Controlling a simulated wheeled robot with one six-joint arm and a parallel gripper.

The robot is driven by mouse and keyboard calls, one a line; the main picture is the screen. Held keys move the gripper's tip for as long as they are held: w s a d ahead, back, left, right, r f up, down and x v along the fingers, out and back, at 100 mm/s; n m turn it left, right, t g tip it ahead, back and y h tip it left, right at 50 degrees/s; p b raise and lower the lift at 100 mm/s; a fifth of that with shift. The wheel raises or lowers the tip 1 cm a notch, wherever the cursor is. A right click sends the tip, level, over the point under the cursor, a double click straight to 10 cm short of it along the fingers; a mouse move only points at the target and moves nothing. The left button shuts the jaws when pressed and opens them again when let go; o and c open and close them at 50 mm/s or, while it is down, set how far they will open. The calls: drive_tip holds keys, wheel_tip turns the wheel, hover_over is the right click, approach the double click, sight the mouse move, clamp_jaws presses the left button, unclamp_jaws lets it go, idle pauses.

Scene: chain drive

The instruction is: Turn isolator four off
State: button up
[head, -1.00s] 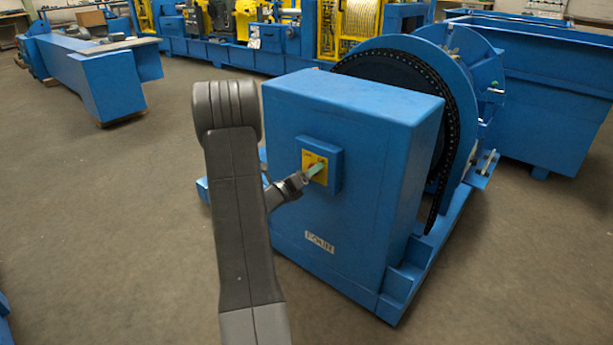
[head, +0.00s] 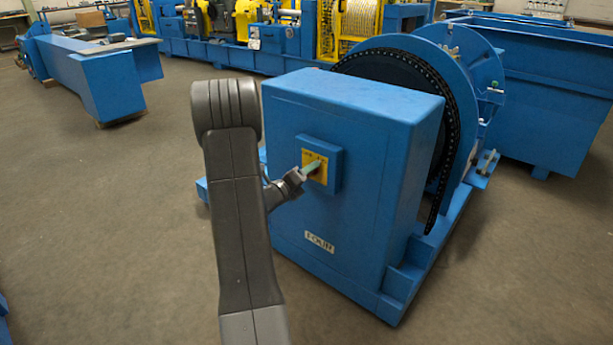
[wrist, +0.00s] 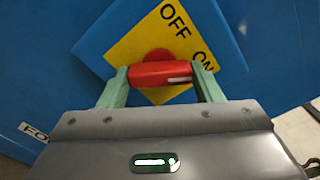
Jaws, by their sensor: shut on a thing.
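The isolator is a blue box (head: 334,165) with a yellow plate (head: 322,161) on the front of the blue cabinet (head: 370,200), which bears a white label reading FOUR (head: 319,242). In the wrist view the yellow plate (wrist: 133,50) reads OFF at the top and ON at the right. The red handle (wrist: 148,74) lies across the picture, its white mark at the right end, near ON. My gripper (wrist: 162,71) is shut on the handle, a green finger at each end. In the head view my gripper (head: 313,168) covers most of the handle.
A large blue wheel with a black chain (head: 437,130) stands behind the cabinet on a blue base frame (head: 402,290). A blue bin (head: 545,110) is at the right, a blue beam (head: 110,80) at the far left.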

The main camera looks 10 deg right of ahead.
drive_tip(key=shift+n+p, duration=1.6)
drive_tip(key=shift+n, duration=6.1)
drive_tip(key=o, duration=1)
drive_tip(key=shift+a, duration=0.1)
drive_tip(key=p+v, duration=0.2)
drive_tip(key=v, duration=1.1)
drive_tip(key=shift+s+a, duration=0.25)
drive_tip(key=shift+s, duration=0.05)
